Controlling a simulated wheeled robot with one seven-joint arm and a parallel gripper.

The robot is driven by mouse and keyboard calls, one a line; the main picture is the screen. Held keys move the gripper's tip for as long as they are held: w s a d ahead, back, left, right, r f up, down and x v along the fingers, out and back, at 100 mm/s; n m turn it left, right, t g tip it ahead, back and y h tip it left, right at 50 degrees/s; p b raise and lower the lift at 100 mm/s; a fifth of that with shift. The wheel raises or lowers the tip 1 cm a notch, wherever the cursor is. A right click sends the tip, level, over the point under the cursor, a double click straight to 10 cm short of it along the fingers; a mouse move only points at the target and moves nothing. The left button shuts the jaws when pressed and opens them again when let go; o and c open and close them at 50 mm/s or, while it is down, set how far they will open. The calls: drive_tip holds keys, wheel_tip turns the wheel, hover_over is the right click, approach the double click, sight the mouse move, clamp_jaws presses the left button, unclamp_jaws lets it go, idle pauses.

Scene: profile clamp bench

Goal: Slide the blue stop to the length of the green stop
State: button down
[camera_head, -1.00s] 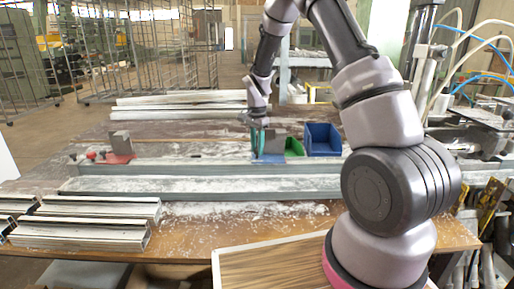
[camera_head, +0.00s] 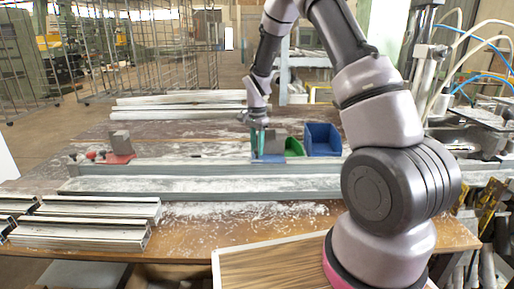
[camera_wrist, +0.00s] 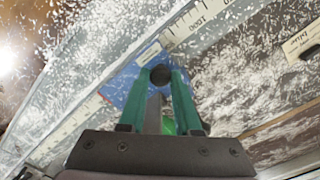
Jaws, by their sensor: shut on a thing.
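The blue stop (camera_head: 270,159) sits on the long grey rail, with a grey block (camera_head: 276,144) standing on it. Its blue plate (camera_wrist: 122,78) and round black knob (camera_wrist: 160,75) show in the wrist view, beside a ruler strip (camera_wrist: 190,24). My gripper (camera_head: 259,150) reaches down to the stop from above. Its teal fingers (camera_wrist: 162,84) are shut on the knob. A green patch (camera_wrist: 168,126) shows between the fingers, but I cannot tell what it belongs to. I cannot make out the green stop for sure in either view.
A red stop (camera_head: 120,158) with a grey block is at the rail's left. A green bin (camera_head: 294,147) and a blue bin (camera_head: 323,139) stand behind the rail at right. Metal profiles (camera_head: 85,232) lie at front left.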

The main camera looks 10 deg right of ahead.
idle(0.3)
drive_tip(key=w+a, duration=0.1)
drive_tip(key=a, duration=0.4)
drive_tip(key=w+a, duration=0.1)
drive_tip(key=a, duration=0.4)
drive_tip(key=w+a, duration=0.1)
drive_tip(key=a, duration=0.3)
drive_tip(key=shift+a, duration=0.4)
drive_tip(key=shift+r, duration=0.1)
drive_tip(key=c, duration=0.6)
unclamp_jaws()
wheel_tip(320, 180, up, 11)
